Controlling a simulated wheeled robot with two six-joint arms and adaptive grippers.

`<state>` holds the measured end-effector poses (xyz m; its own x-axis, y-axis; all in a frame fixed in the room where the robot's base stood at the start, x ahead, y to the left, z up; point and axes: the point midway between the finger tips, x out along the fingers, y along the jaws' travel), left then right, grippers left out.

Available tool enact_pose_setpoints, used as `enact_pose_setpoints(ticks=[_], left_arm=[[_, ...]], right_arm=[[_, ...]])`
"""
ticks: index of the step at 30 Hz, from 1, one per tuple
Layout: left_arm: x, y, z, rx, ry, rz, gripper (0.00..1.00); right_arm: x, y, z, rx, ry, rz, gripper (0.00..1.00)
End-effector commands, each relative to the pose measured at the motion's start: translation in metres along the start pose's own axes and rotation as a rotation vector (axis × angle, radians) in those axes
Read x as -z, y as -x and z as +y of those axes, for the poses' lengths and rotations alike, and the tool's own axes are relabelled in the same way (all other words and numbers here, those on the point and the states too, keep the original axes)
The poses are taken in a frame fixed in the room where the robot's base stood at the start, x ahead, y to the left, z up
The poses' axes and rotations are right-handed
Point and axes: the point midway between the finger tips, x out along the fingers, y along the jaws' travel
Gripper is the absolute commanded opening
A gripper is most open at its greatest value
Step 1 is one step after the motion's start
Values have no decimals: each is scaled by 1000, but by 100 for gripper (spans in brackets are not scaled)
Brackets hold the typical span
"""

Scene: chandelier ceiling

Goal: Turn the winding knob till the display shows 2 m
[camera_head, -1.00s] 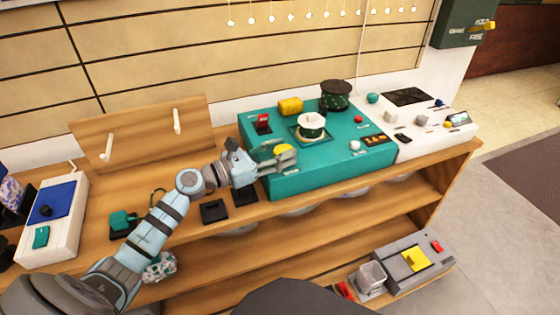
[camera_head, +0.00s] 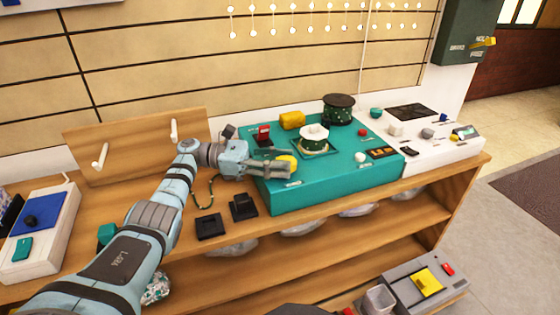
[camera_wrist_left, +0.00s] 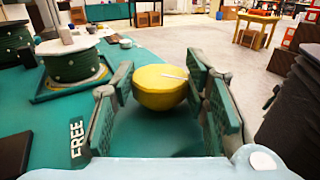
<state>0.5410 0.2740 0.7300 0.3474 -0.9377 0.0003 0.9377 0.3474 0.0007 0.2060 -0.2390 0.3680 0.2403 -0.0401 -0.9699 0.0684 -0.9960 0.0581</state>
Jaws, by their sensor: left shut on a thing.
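The winding knob (camera_head: 287,164) is a round yellow knob on the front left of the teal machine (camera_head: 330,180). In the left wrist view the knob (camera_wrist_left: 160,87) has a white mark on top and sits between the two fingers. My left gripper (camera_head: 291,170) is shut on the knob, reaching in from the left. The display (camera_head: 382,153) is a small black panel with orange marks on the machine's right; I cannot read its figures. A white-cored spool (camera_head: 314,138) sits on the machine's top. My right gripper is not in view.
A dark green spool (camera_head: 339,108) and a yellow block (camera_head: 292,120) are at the machine's back. A white unit (camera_head: 435,140) stands to its right. A wooden board with pegs (camera_head: 135,145) stands left.

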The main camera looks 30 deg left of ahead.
Motion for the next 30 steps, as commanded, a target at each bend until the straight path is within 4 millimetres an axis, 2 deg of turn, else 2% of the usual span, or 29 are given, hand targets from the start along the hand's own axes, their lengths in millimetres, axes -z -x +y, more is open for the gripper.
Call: enact_pose_setpoints(ticks=[17, 18, 21, 30], left_arm=[[1, 0, 0, 30, 1, 2, 13], [2, 0, 0, 30, 1, 3, 44], [1, 0, 0, 29, 1, 2, 60], [1, 0, 1, 29, 1, 2, 62]], right_arm=[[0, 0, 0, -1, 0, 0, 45], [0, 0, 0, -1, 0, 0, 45], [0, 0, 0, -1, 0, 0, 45], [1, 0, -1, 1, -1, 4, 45]])
